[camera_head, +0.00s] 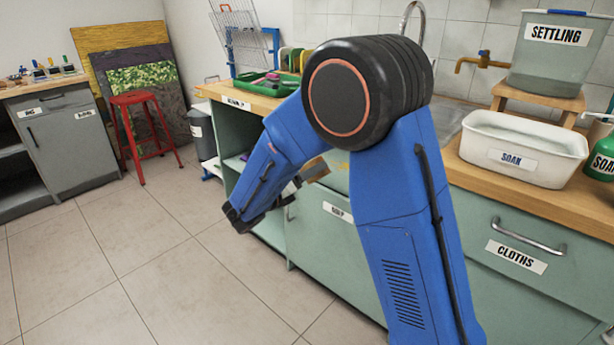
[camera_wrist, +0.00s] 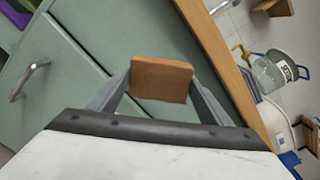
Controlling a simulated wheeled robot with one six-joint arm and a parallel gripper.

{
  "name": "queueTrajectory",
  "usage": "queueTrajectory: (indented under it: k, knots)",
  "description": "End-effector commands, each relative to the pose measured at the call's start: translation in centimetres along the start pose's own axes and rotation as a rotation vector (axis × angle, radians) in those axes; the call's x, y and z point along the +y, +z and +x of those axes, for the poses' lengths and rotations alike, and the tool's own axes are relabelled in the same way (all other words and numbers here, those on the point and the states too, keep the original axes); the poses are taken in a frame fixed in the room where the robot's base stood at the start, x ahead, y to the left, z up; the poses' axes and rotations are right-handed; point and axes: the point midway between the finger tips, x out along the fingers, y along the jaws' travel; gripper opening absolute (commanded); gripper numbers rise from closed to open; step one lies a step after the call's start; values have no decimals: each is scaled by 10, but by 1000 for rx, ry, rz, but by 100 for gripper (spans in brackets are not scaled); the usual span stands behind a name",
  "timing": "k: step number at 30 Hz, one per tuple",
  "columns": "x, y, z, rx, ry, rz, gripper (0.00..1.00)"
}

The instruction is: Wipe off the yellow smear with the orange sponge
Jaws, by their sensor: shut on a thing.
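The orange sponge (camera_wrist: 162,80) is a flat orange-brown block. In the wrist view it sits between the two grey fingers of my gripper (camera_wrist: 161,84), which is shut on it. In the head view the sponge (camera_head: 316,169) shows partly behind my blue arm, in front of the green cabinet fronts. It looks held in the air, apart from the cabinet. A small yellowish patch (camera_head: 338,160) shows on the cabinet front beside my arm. I cannot tell for sure that it is the yellow smear, and my arm hides part of that area.
A wooden counter (camera_head: 560,203) runs above the green cabinets. It carries a white SOAK basin (camera_head: 525,147) and a SETTLING tank (camera_head: 549,53) on a stand. A red stool (camera_head: 146,132) stands at the back left. The tiled floor (camera_head: 130,250) at left is clear.

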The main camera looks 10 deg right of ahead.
Motion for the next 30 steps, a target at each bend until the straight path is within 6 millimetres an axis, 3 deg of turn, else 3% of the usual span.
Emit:
queueTrajectory:
  k: [15, 30]
  knots:
    - [-1, 0, 44, 3, -2, 0, 52]
    - [-1, 0, 50, 2, 0, 0, 52]
